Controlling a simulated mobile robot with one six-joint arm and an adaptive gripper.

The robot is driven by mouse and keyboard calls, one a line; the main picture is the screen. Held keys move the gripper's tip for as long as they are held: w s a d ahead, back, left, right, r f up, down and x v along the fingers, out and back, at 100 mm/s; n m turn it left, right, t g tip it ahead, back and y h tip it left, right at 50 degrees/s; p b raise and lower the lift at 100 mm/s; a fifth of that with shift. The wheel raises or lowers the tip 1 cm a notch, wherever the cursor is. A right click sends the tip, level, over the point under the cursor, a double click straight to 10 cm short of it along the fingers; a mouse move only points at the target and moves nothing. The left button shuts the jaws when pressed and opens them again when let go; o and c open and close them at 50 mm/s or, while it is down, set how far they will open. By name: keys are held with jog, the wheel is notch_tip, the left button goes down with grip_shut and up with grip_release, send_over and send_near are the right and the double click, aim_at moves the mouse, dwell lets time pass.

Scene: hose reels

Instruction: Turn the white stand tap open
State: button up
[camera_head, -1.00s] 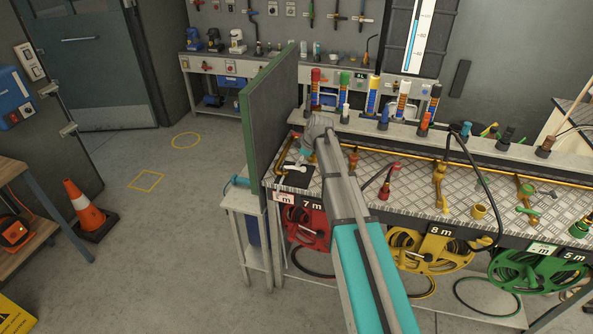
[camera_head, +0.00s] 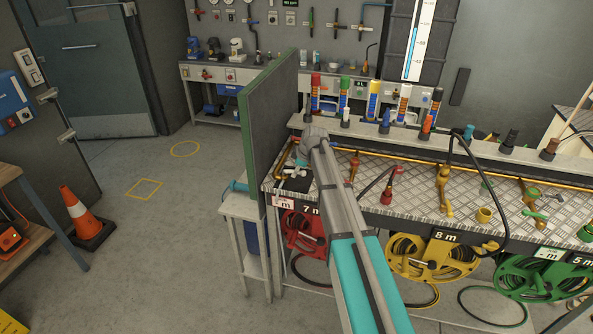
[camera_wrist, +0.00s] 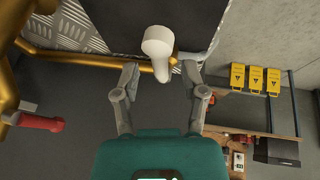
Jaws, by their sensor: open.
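The white stand tap (camera_wrist: 158,47) shows in the wrist view as a pale, rounded handle in front of a brass pipe. My gripper (camera_wrist: 161,70) is open, with one finger on each side of the handle's lower end. The handle lies between the fingertips, with a gap on the left; whether the right finger touches it I cannot tell. In the head view the white tap (camera_head: 295,172) is small, at the left end of the bench, beside my wrist. My arm hides part of this area, and the fingers are hardly visible there.
A green-edged panel (camera_head: 262,130) stands close left of the tap. The brass pipe (camera_wrist: 85,60) runs behind it. A red tap handle (camera_wrist: 40,122) is at the left in the wrist view. Hose reels, including a yellow one (camera_head: 432,259), hang under the checker-plate bench.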

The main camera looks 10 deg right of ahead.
grip_shut()
jog(key=shift+a, duration=0.25)
